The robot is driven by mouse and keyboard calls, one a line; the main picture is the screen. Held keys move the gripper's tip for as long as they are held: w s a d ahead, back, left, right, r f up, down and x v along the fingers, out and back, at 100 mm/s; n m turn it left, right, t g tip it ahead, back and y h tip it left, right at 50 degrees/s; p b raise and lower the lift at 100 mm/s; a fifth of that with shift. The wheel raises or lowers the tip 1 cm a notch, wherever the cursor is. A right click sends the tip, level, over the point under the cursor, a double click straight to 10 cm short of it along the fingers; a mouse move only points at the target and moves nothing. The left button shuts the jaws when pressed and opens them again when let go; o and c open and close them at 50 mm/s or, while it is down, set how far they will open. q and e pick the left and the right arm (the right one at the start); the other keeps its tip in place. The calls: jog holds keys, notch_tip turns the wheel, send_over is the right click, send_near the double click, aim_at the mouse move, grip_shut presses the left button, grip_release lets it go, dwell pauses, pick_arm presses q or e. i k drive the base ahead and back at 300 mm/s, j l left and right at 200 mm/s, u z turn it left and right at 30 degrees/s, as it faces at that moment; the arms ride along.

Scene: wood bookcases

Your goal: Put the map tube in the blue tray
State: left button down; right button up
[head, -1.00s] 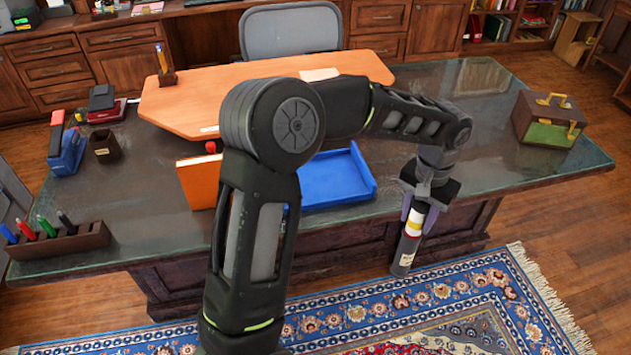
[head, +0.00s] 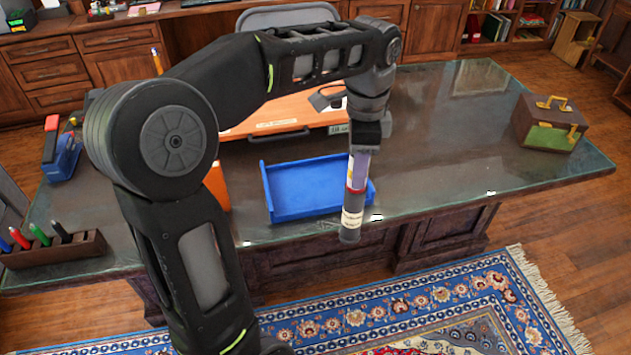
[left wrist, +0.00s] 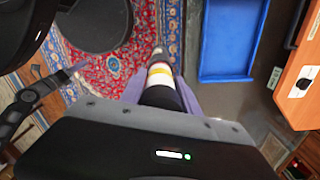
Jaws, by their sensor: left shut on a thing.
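The map tube (head: 352,205) is a dark tube with white, yellow and red bands. My left gripper (head: 358,172) is shut on its upper part and holds it nearly upright, lower end hanging by the desk's front edge. The blue tray (head: 306,186) is empty on the desk, just left of the tube in the head view; the tube overlaps its right front corner in that view. In the left wrist view the tube (left wrist: 160,72) lies between purple fingers, with the tray (left wrist: 229,42) to its upper right. What seems my right gripper (left wrist: 58,80) shows partly at the left; its opening is unclear.
A pen holder (head: 55,250) is front left; a brown and green box (head: 549,123) stands far right.

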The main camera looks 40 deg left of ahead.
aim_at(344, 181)
jog(key=i+j, duration=0.75)
